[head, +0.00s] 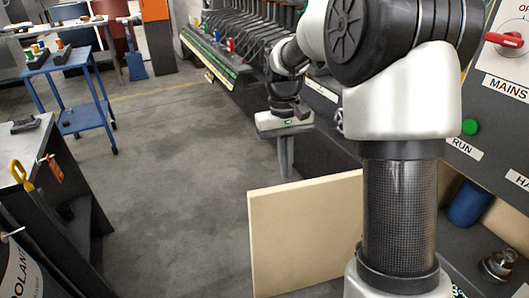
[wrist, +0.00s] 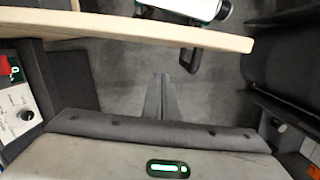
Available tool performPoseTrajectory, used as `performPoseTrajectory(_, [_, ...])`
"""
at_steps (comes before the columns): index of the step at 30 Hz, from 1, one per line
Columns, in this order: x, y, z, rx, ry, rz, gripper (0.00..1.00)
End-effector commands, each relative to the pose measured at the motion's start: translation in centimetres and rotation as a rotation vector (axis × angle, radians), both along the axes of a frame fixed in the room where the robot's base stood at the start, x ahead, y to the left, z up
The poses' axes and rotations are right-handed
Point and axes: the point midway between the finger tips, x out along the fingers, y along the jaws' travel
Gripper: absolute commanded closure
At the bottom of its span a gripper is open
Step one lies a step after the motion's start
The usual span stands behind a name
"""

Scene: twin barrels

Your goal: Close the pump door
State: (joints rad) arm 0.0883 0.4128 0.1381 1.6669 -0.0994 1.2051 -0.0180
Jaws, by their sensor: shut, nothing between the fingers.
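The pump door is a pale beige panel (head: 305,237) that stands swung out over the floor in the head view. In the wrist view its edge (wrist: 130,29) crosses the top, and a dark handle (wrist: 190,62) sticks out near its right end. My gripper (head: 286,174) points down beyond the door's top edge in the head view. Its fingers are shut and empty. In the wrist view the fingertips (wrist: 160,78) sit left of the handle and apart from it in the picture. I cannot tell whether they touch the door. The fingertips' lower end is partly hidden in the head view.
A control panel (head: 500,75) with a red mains switch and green button stands at right, above a blue cylinder (head: 470,203). A dark bench (head: 35,190) stands at left, a blue cart (head: 75,95) behind it. A lever rack (head: 245,45) lines the back. The middle floor is clear.

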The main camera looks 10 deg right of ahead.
Motion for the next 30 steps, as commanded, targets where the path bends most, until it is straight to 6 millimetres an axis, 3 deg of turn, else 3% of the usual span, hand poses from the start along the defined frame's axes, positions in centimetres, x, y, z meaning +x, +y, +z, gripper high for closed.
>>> performPoseTrajectory(1, [0.9,0.0,-1.8,0.006,0.035,0.001,1.00])
performPoseTrajectory(3, [1.6,0.0,-3.4,0.012,0.069,0.003,1.00])
performPoseTrajectory(11, [2.3,-0.1,-6.2,0.018,0.111,0.006,1.00])
performPoseTrajectory(26, [-0.1,-0.3,-15.7,0.018,0.112,0.005,1.00])
performPoseTrajectory(30, [-2.3,-0.6,-15.2,0.017,0.107,0.005,1.00])
